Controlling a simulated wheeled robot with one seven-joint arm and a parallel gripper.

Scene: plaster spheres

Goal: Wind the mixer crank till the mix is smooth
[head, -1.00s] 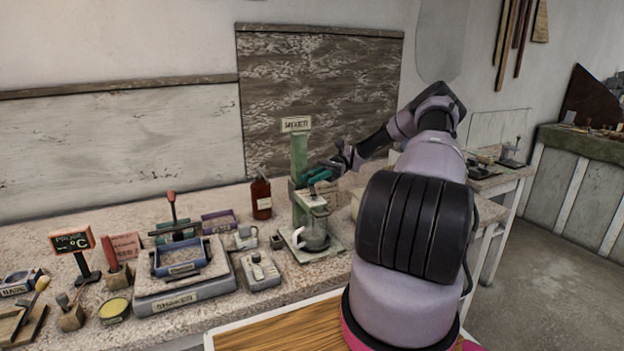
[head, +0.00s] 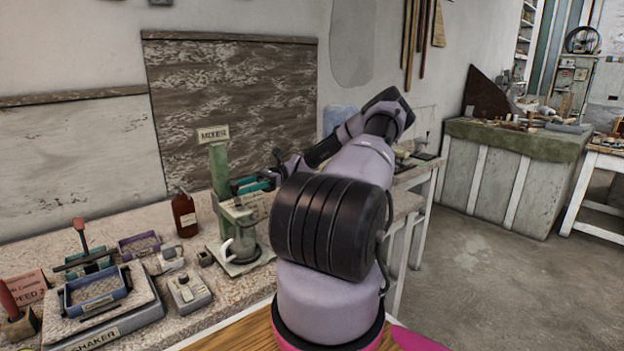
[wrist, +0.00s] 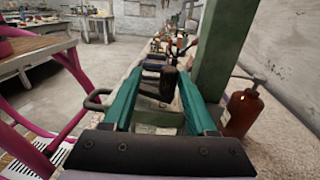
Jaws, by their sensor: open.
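The mixer (head: 219,170) is a green post on a pale base, with a MIXER sign on top. A pale jug with a handle (head: 240,246) stands at its foot; what is inside cannot be made out. My gripper (head: 254,184) is beside the upper part of the post. In the wrist view its two teal fingers (wrist: 164,92) are apart. A dark upright knob (wrist: 168,83), which looks like the crank handle, shows between them; whether they touch it is unclear. The green post (wrist: 219,55) rises close to the right finger. The rest of the crank is mostly hidden.
A red-brown bottle (head: 184,214) stands left of the mixer and shows close beside the right finger in the wrist view (wrist: 240,110). A grey control box (head: 189,291) and a shaker (head: 110,318) sit further left. Open floor (head: 490,285) lies at right.

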